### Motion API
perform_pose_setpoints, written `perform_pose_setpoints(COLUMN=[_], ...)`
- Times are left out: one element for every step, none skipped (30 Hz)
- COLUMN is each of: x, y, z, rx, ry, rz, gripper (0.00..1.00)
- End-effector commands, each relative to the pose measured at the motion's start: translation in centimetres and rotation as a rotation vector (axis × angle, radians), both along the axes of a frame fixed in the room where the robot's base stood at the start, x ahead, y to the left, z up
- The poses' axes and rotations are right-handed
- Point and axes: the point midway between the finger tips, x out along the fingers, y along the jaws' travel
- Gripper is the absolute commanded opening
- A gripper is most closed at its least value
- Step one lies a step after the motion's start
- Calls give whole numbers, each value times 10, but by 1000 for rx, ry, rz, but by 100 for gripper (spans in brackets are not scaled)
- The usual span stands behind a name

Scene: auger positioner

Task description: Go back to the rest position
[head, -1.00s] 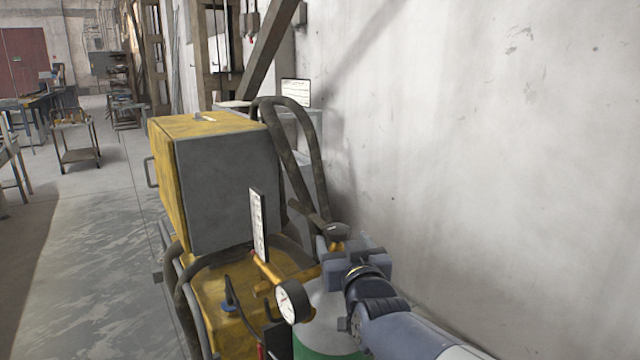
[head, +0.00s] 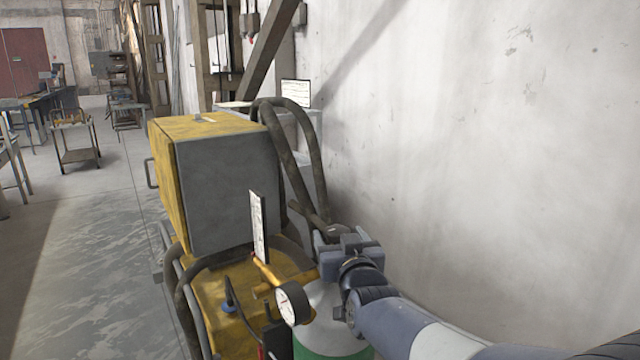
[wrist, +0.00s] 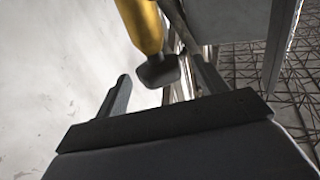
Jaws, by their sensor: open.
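My gripper (head: 345,243) is at the end of my grey and white arm, above the top of a grey and green gas cylinder (head: 328,335). In the wrist view my gripper (wrist: 163,85) has its two fingers spread apart, with nothing clamped between them. A yellow bar with a dark blocky end (wrist: 158,70) shows beyond and between the fingers; I cannot tell whether it touches them. In the head view my gripper hides part of the cylinder's top fittings.
A yellow and grey machine (head: 225,190) stands left of my arm, with thick dark hoses (head: 310,150) behind. A round gauge (head: 292,303) and an upright white card (head: 258,225) are close to my gripper. A pale wall (head: 480,150) bounds the right. Open floor (head: 90,270) lies left.

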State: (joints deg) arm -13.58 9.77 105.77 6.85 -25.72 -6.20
Motion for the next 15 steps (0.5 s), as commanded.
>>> perform_pose_setpoints(x=[8, 12, 18, 22, 26, 26, 26, 27, 27, 27, 27, 27, 27, 27, 27], y=[1, 2, 3, 4, 5, 3, 2, 2, 1, 1, 1, 1, 1, 1, 1], z=[0, 0, 0, 0, 0, 4, 5, 5, 6, 6, 6, 5, 6, 6, 6], rx=[0, 0, 0, 0, 0, -3, -5, -5, -6, -8, -8, -8, -10, -9, -9], ry=[2, 2, 2, 2, 2, 0, -1, -4, -5, -8, -8, -7, -8, -8, -9], rz=[0, 0, 0, 0, 0, 4, 8, 13, 20, 27, 33, 42, 49, 57, 67], gripper=[68, 68, 68, 68, 68, 68, 68, 68, 68, 68, 68, 68, 68, 68, 68])
